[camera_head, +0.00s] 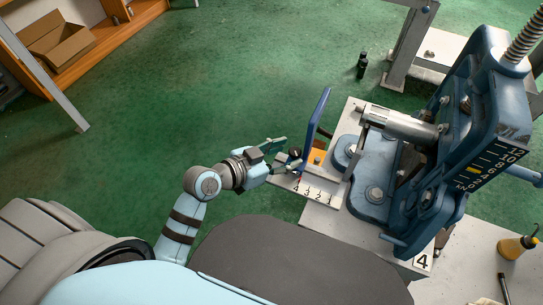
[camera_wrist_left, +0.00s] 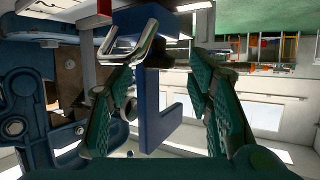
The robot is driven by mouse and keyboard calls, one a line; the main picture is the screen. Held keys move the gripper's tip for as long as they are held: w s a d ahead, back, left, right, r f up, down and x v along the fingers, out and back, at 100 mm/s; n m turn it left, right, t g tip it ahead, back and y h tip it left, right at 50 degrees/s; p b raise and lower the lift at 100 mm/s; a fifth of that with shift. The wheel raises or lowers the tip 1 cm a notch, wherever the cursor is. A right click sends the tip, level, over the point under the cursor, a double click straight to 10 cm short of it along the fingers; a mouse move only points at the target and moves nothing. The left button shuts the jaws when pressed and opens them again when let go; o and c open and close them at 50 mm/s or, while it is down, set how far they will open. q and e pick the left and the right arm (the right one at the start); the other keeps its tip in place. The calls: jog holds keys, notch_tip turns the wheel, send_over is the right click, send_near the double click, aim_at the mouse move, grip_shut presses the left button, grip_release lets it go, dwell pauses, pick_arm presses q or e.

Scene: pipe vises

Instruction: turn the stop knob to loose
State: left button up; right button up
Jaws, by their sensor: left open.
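A small dark round knob (camera_head: 295,153), which looks like the stop knob, sits at the end of the scale plate (camera_head: 318,193) marked 4 to 1, beside the vise (camera_head: 375,175). My left gripper (camera_head: 290,153) is open, its fingertips around or just short of the knob; I cannot tell which. In the left wrist view the green fingers (camera_wrist_left: 168,108) stand apart with a blue L-shaped plate (camera_wrist_left: 152,125) showing between them. A dark round part shows beside the left finger there; whether it is the knob is unclear. The knob's setting cannot be read. My right gripper is out of view.
A tall blue plate (camera_head: 317,118) and an orange block (camera_head: 317,157) stand close beside the knob. A black bottle (camera_head: 362,65) stands on the floor behind. A yellow bottle (camera_head: 517,248) stands at the right. The green floor at left is clear.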

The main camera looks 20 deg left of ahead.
pick_arm(q)
jog(key=v, duration=1)
jog(key=shift+s+a, duration=0.15)
jog(key=shift+s, duration=0.1)
